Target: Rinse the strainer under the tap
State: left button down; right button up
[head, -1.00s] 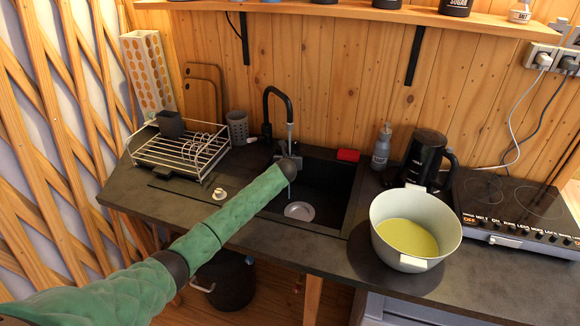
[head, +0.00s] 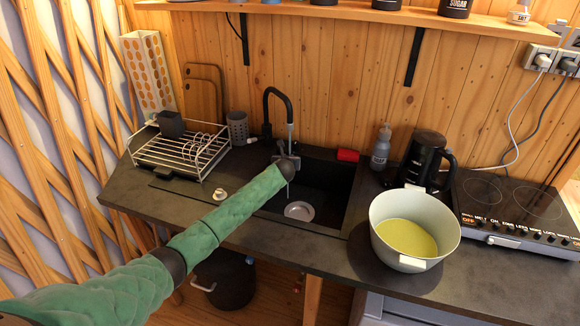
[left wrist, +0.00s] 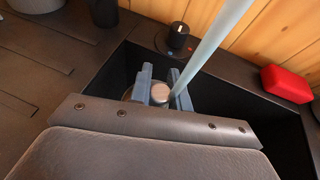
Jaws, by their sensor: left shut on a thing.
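My left gripper (head: 287,162) is over the sink (head: 325,187), just below the black tap (head: 277,97). In the left wrist view its two blue-grey fingers (left wrist: 162,90) are shut on a small round grey piece (left wrist: 160,94), which I take to be the strainer's knob. The rest of the strainer is mostly hidden by the fingers and wrist. A pale stream of water (left wrist: 214,42) runs down right beside the fingers; whether it hits the strainer is hard to tell. A round grey drain (head: 299,211) shows in the sink floor. My right gripper is in neither view.
A dish rack (head: 180,152) stands left of the sink. A red sponge (head: 348,155) and a soap bottle (head: 381,147) are behind its right side. A large pot (head: 388,213) with yellow-green contents and a black kettle (head: 426,158) stand to the right.

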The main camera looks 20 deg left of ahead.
pick_arm(q)
jog(key=shift+d, duration=0.5)
dwell(0.5)
jog(key=shift+p, duration=0.3)
jog(key=shift+s+d+r+p, duration=0.15)
jog(key=shift+s+r+p, duration=0.15)
jog(key=shift+p, duration=0.2)
jog(key=shift+d+p+v, duration=0.2)
jog(key=shift+p+v, duration=0.65)
jog(key=shift+v, duration=0.05)
jog(key=shift+d+p+v, duration=0.2)
jog(key=shift+p+v, duration=0.6)
jog(key=shift+v, duration=0.15)
jog(key=shift+s+d+r+p, duration=0.15)
jog(key=shift+s+d, duration=0.2)
jog(key=shift+s, duration=0.35)
jog(key=shift+s+d+r+p, duration=0.2)
jog(key=shift+s+d, duration=0.1)
jog(key=shift+s, duration=0.4)
jog(key=shift+s+d+r+p, duration=0.15)
jog(key=shift+s+d, duration=0.2)
jog(key=shift+s, duration=0.35)
